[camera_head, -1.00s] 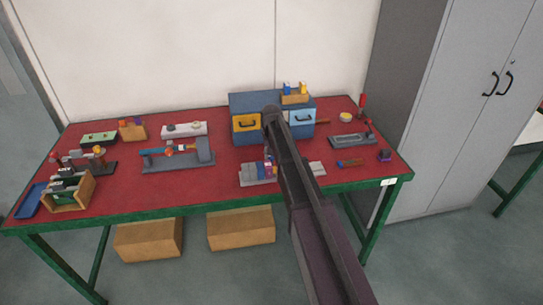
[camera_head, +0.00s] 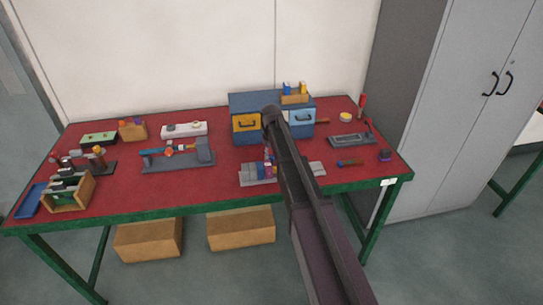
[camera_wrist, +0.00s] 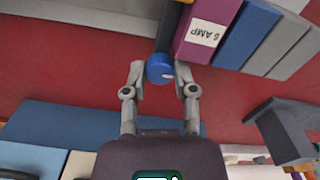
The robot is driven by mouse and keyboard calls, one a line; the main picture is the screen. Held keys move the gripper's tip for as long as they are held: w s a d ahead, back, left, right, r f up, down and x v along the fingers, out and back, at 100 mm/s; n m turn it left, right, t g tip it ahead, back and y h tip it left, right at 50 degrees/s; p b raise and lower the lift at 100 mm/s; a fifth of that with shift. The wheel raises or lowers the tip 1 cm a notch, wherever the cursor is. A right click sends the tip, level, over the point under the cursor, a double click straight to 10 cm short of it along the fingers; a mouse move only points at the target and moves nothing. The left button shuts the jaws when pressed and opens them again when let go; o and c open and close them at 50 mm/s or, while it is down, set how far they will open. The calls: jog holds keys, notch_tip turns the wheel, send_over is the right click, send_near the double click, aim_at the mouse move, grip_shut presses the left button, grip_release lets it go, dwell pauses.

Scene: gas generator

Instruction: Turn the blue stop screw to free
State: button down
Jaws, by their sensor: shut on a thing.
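The blue stop screw (camera_wrist: 160,68) shows in the wrist view as a round blue knob with a small white mark, at the end of a dark cylinder. My gripper (camera_wrist: 160,74) has one finger on each side of the knob and is shut on it.
Blue and grey blocks (camera_wrist: 245,38) stand to the right of the purple one in the wrist view. A blue drawer cabinet (camera_head: 257,103) stands behind on the red table (camera_head: 222,180). A grey fixture (camera_head: 178,160) lies to the left. Bare table separates it from the blocks.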

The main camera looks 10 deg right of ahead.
jog(key=shift+s, duration=0.1)
jog(key=shift+c, duration=2)
grip_release()
jog(key=shift+m, duration=0.3)
